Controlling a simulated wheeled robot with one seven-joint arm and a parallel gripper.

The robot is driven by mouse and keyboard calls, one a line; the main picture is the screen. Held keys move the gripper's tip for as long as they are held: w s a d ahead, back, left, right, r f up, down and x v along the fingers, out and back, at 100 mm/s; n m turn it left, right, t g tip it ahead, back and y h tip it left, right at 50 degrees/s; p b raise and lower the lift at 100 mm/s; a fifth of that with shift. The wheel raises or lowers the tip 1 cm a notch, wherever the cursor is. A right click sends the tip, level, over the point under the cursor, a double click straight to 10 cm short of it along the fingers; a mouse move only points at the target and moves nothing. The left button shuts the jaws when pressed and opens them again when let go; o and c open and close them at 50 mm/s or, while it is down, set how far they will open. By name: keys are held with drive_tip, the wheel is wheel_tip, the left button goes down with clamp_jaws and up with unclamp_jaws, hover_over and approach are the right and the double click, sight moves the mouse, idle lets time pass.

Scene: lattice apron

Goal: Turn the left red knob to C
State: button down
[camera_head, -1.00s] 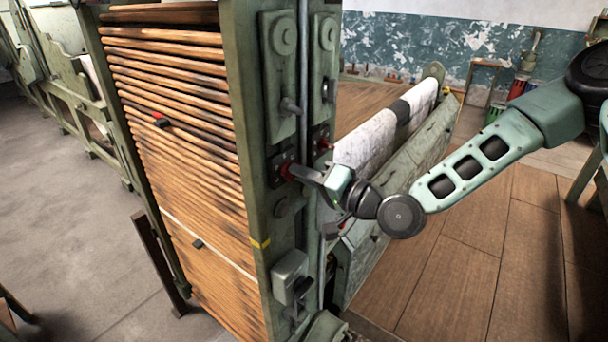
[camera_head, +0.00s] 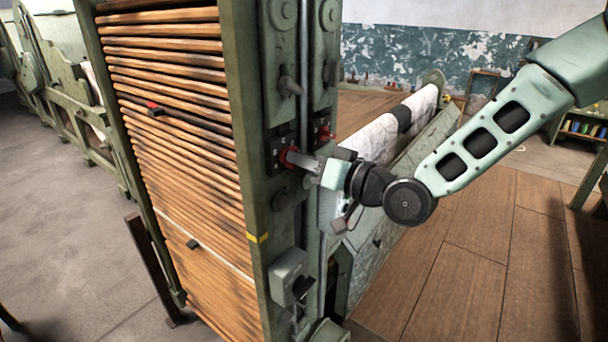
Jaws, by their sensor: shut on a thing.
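The left red knob (camera_head: 285,156) sits on a dark plate (camera_head: 274,160) on the green post of the machine. My gripper (camera_head: 294,158) reaches it from the right and is shut on it, with the fingers partly covering it. A second red knob (camera_head: 328,136) is on the neighbouring post to the right, untouched. The letters around the left knob are too small to read, so I cannot tell which one it points to.
A grey lever (camera_head: 289,86) juts out above the left knob, and a grey box (camera_head: 288,277) is mounted below. A white roll (camera_head: 380,130) lies behind my gripper. Wooden floor (camera_head: 470,265) is open at the right.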

drive_tip(key=shift+f+n+b, duration=0.15)
drive_tip(key=shift+n+b, duration=2.35)
drive_tip(key=shift+b, duration=0.1)
drive_tip(key=c, duration=1.5)
unclamp_jaws()
drive_tip(key=shift+o, duration=0.2)
drive_tip(key=b+v, duration=0.9)
drive_tip(key=v, duration=0.8)
drive_tip(key=shift+s+b, duration=0.2)
drive_tip(key=shift+b, duration=0.15)
